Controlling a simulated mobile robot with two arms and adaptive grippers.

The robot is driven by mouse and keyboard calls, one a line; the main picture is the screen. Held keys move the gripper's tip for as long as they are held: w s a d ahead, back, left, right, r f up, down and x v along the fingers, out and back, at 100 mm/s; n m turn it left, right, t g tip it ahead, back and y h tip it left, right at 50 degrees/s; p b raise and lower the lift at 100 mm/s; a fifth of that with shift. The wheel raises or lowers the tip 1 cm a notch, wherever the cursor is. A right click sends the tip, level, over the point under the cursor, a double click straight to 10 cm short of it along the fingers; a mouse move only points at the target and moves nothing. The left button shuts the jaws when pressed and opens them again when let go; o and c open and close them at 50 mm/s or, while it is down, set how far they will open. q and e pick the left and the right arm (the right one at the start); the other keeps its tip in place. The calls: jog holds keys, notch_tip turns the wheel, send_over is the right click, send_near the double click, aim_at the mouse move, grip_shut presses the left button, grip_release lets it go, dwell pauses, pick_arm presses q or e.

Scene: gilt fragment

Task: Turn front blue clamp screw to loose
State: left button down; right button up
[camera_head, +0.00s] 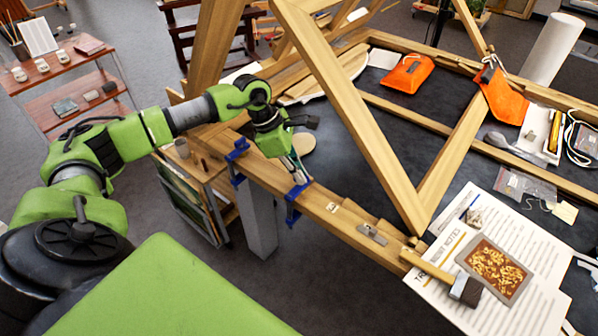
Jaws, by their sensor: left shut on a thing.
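The front blue clamp (291,213) sits on the wooden beam (327,208) at the near edge of the work frame. My left gripper (298,175) reaches down over this clamp and is shut at its top, where the screw is. The fingers hide most of the screw, so how far it is turned cannot be told. A second blue clamp (237,152) sits farther back on the same beam, to the left, apart from the gripper. My right gripper does not show.
A slanted wooden brace (350,110) rises right of my gripper. A mallet (465,287) and a framed gilt piece (495,268) lie on papers at the lower right. Orange pouches (405,73) lie at the back. A small metal plate (372,234) lies on the beam.

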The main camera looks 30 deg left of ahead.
pick_arm(q)
jog(key=shift+n, duration=0.3)
jog(key=n+t+b, duration=0.1)
jog(key=n+b, duration=0.1)
jog(key=n+y+b, duration=0.1)
jog(key=n+b, duration=0.1)
jog(key=n, duration=0.1)
jog(key=shift+s+d+f+t+y, duration=0.1)
jog(key=shift+f+t+y, duration=0.05)
jog(key=shift+t+y, duration=0.2)
jog(key=n+y+b, duration=0.1)
jog(key=n+b, duration=0.2)
jog(key=shift+d+t, duration=0.1)
jog(key=shift+t, duration=0.15)
jog(key=shift+r+n+y+b, duration=0.2)
jog(key=shift+n+y+b, duration=0.15)
jog(key=shift+n+b, duration=0.65)
jog(key=shift+n, duration=0.4)
jog(key=c, duration=2.2)
grip_release()
